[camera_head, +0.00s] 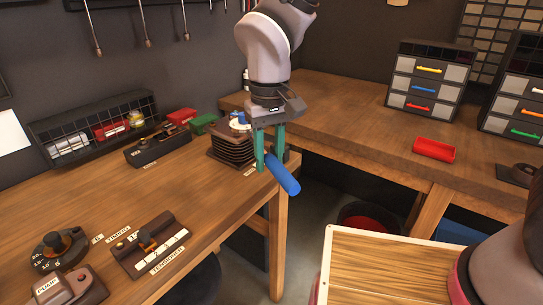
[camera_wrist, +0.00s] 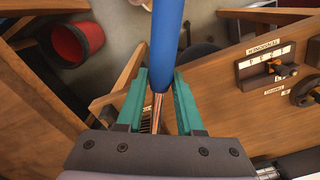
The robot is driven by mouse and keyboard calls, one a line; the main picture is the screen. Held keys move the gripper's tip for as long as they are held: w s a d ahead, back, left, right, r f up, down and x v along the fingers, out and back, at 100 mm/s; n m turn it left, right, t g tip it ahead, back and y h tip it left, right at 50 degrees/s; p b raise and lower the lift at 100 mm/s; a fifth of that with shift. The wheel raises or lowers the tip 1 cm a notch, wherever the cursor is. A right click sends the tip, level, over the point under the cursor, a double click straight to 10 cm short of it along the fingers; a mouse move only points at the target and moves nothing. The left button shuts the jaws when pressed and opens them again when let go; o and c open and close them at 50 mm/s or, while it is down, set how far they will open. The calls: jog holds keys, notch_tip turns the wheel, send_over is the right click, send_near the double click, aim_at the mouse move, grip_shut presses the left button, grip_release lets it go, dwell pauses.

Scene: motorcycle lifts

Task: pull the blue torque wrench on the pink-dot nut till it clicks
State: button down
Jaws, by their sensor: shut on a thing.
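The blue torque wrench (camera_head: 283,177) shows as a blue handle sticking out past my gripper over the front corner of the left bench. My gripper (camera_head: 271,162) has teal fingers pointing down and is shut on the wrench. In the wrist view the blue handle (camera_wrist: 173,38) runs up from between the fingertips, and a thin metallic shaft lies between the fingers of my gripper (camera_wrist: 160,82). The wrench's head and the pink-dot nut are not visible. A dark ribbed block (camera_head: 232,148) with a white and blue top stands just left of my gripper.
The left bench (camera_head: 190,190) carries a tensioner block (camera_head: 150,247), a round dial (camera_head: 60,250) and a pump (camera_head: 70,287). The right bench (camera_head: 370,115) holds drawer cabinets (camera_head: 431,79) and a red tray (camera_head: 434,149). A red bucket (camera_wrist: 75,42) stands on the floor below.

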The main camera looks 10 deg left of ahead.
jog(key=a, duration=0.1)
jog(key=s+a+m, duration=0.1)
jog(key=shift+s+a+r, duration=0.1)
jog(key=shift+s+a, duration=0.05)
jog(key=shift+a, duration=0.15)
